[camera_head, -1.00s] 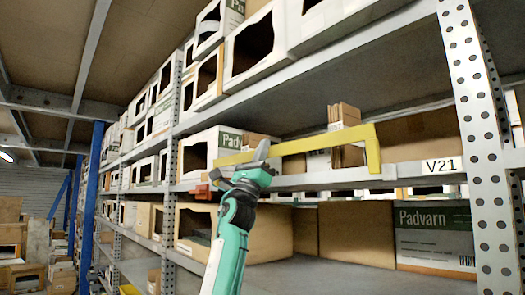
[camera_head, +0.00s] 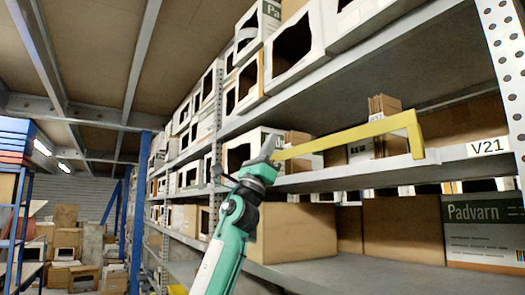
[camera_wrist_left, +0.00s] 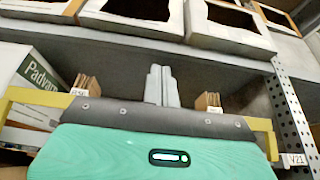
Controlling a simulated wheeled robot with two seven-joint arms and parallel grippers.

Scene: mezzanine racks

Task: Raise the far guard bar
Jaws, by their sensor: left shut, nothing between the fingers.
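The yellow guard bar (camera_head: 350,137) runs roughly level across the front of a rack shelf, with its right end bent downward. Its left end is hidden behind my left gripper (camera_head: 270,148). The gripper is shut and empty, fingers pointing up, at the bar's left part in the head view; I cannot tell whether it touches. In the left wrist view the shut fingers (camera_wrist_left: 162,86) stand upright. The bar (camera_wrist_left: 262,125) shows on both sides of the gripper body, its middle hidden behind it. My right gripper is not in view.
Brown cartons (camera_head: 383,105) and a Padvarn box (camera_head: 484,228) stand on the shelves. A perforated upright (camera_head: 505,60) is at right. The aisle at left has stacked boxes (camera_head: 65,245).

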